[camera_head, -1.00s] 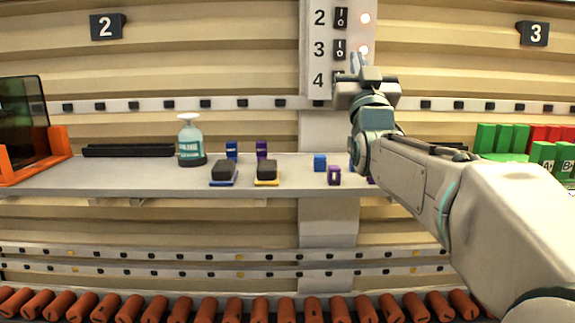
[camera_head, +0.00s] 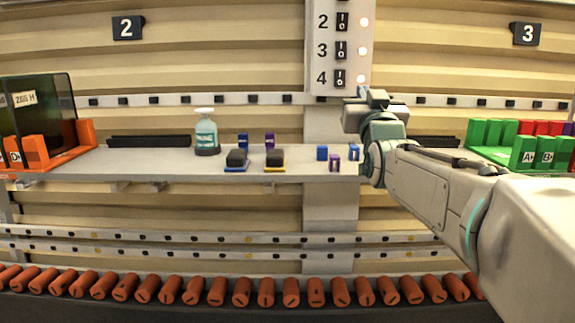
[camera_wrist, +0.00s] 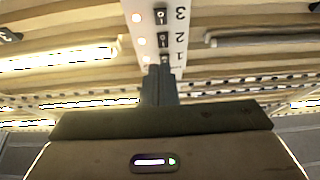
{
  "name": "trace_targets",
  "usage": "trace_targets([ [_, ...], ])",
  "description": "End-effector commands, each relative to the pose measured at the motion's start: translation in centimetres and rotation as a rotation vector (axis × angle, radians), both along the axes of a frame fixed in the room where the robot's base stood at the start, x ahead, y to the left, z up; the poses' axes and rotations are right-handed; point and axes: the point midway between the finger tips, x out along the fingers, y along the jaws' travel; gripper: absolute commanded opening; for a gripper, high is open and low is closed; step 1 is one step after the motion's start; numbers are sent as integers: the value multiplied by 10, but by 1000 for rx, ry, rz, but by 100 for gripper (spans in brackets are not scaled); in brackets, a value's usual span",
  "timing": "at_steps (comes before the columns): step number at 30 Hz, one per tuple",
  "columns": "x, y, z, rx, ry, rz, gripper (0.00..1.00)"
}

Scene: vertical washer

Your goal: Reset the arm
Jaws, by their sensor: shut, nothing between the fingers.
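My gripper (camera_head: 362,92) is raised in front of the wall, above the right part of the shelf, just below the white switch panel (camera_head: 338,45) in the head view. In the wrist view my gripper (camera_wrist: 160,70) has its fingers together, with nothing between them. The panel also shows in the wrist view (camera_wrist: 165,25), upside down, beyond the fingertips. The panel has numbered switches with lit lamps beside them. I cannot tell from these frames whether the fingertips touch the panel.
An orange rack (camera_head: 75,150) stands at left, green bins (camera_head: 525,153) at right. Orange rollers (camera_head: 240,292) run below.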

Motion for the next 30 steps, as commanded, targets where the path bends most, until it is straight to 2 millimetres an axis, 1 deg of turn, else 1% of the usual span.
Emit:
trace_targets([
  [5, -6, 1, -38, 4, 203, 6, 0],
  [8, -18, 2, -72, 7, 367, 12, 0],
  [9, -25, 3, -88, 7, 446, 12, 0],
  [11, -40, 3, -115, 9, 573, 15, 0],
  [12, -52, 3, -133, 10, 659, 15, 0],
  [14, -72, 4, -160, 11, 786, 15, 0],
  [15, -87, 4, -178, 11, 871, 16, 0],
  [17, -112, 4, -202, 11, 999, 15, 0],
  [18, -130, 5, -218, 11, 1083, 14, 0],
  [20, -159, 5, -239, 10, 1208, 12, 0],
  [21, -179, 5, -252, 10, 1288, 10, 0],
  [23, -207, 4, -268, 11, 1396, 5, 0],
  [24, -224, 4, -277, 11, 1461, 4, 0],
  [27, -259, 4, -293, 11, 1588, -2, 0],
  [30, -280, 4, -301, 11, 1665, -6, 0],
])
